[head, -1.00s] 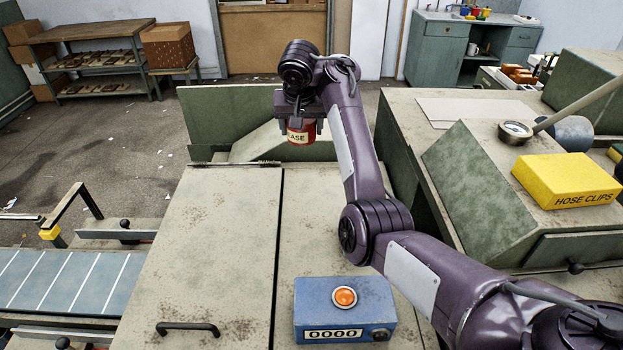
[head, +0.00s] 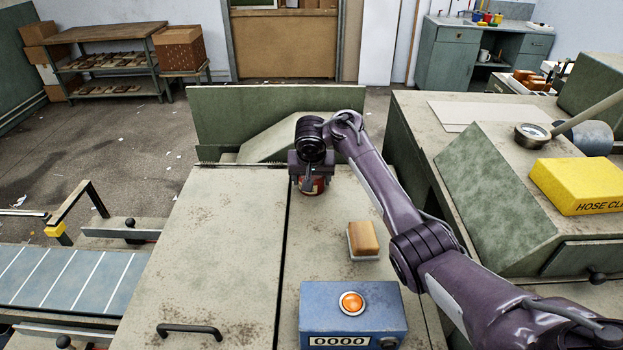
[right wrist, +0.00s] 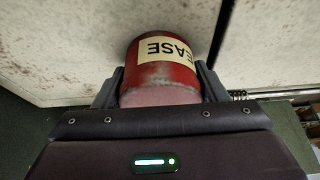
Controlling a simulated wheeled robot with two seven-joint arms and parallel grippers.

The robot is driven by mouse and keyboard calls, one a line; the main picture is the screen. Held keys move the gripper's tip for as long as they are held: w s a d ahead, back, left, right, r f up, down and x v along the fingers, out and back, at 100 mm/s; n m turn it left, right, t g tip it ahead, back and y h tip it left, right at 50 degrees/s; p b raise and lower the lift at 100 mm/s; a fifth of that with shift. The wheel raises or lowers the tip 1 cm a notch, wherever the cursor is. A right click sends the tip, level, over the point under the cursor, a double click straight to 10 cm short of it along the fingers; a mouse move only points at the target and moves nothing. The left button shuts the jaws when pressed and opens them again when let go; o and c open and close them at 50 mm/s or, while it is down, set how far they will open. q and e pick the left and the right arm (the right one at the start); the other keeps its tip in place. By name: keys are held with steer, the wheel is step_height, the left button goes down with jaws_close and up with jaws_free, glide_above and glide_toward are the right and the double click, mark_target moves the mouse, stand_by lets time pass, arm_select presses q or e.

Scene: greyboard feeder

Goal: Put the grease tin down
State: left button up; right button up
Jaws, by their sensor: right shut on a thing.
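The grease tin (head: 313,187) is red with a cream label. It is at the far end of the worn grey-green cabinet top (head: 215,245), right of the seam. My right gripper (head: 311,180) is shut on it from above. In the right wrist view the tin (right wrist: 165,75) sits between both fingers of my right gripper (right wrist: 163,88), its label reading "EASE" upside down. The tin is at or close above the surface; I cannot tell whether it touches. My left gripper is not in view.
A brown-and-white block (head: 363,240) and a blue counter box (head: 352,313) with an orange button stand on the right half of the top. A green raised panel (head: 275,110) stands behind. A yellow hose clips box (head: 580,185) is at right. The left half is clear.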

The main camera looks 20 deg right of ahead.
steer(key=o, duration=1.1)
steer(key=p+v, duration=0.4)
steer(key=v, duration=0.8)
steer(key=shift+s+r, duration=0.1)
